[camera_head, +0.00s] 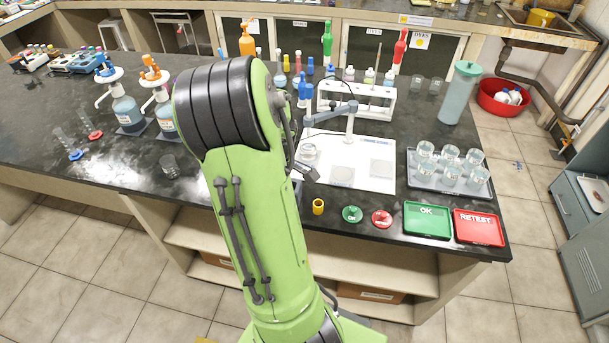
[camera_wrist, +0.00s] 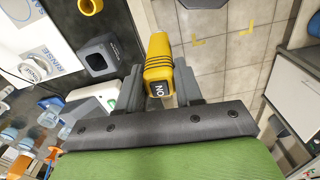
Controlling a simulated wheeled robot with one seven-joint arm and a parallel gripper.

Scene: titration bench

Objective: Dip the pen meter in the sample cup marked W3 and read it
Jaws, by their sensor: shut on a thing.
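My gripper (camera_wrist: 158,84) is shut on the yellow pen meter (camera_wrist: 159,57), which sits between the two grey fingers. Its dark end panel, with ON in white letters, faces the wrist camera. In the head view my green arm hides the meter and most of the gripper. Several clear sample cups stand on a grey tray (camera_head: 428,182) at the right of the bench, well to the right of my arm. Their marks are too small to read, so I cannot tell which cup is W3.
A dark holder with a square opening (camera_wrist: 99,57) and a yellow cap (camera_wrist: 90,6) are near the gripper. The white mat (camera_head: 376,186) bears a stand. A green OK tray (camera_head: 427,220) and red RETEST tray (camera_head: 479,227) lie at the front right. A tall bottle (camera_head: 458,95) stands behind the cups.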

